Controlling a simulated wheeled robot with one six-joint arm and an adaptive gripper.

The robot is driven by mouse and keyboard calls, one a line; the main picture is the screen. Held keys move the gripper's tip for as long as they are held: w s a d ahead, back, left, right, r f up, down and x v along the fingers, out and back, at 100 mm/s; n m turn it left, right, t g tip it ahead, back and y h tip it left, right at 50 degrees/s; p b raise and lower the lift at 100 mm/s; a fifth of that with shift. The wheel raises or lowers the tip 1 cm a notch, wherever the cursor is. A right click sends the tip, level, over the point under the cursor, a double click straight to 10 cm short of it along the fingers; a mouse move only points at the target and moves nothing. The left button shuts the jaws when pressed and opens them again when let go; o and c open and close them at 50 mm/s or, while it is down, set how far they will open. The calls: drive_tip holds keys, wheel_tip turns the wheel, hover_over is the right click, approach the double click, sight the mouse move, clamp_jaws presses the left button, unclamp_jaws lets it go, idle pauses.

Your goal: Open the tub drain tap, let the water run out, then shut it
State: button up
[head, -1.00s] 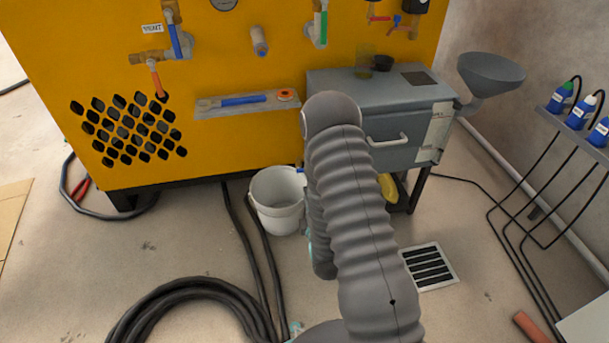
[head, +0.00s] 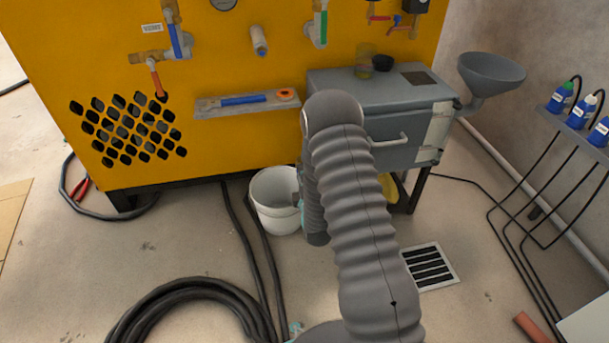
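A grey metal tub-like box (head: 385,115) with a handle stands against the yellow machine, on dark legs. No drain tap on it can be made out; my arm covers its left front. A white bucket (head: 275,217) stands upright on the floor to its lower left, its right side partly behind my arm. The water inside cannot be seen. My arm reaches forward between the bucket and the box. My gripper is hidden behind the arm, so its fingers and whatever they touch are not visible.
The yellow machine (head: 100,60) carries several valves and a shelf (head: 205,108) with a blue-handled tool. A floor drain grate (head: 429,266) lies right of my arm. Coiled black hoses (head: 190,300) lie at lower left. A grey funnel (head: 491,75) juts out at right.

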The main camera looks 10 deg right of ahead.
clamp_jaws()
drive_tip(key=shift+d+m, duration=0.1)
drive_tip(key=shift+m, duration=0.2)
drive_tip(key=m, duration=1)
drive_tip(key=shift+a+m, duration=0.3)
drive_tip(key=shift+m, duration=0.1)
drive_tip(key=shift+r+m, duration=0.1)
drive_tip(key=shift+m, duration=0.2)
drive_tip(key=shift+o, duration=0.5)
unclamp_jaws()
drive_tip(key=shift+a, duration=0.1)
drive_tip(key=shift+d, duration=0.2)
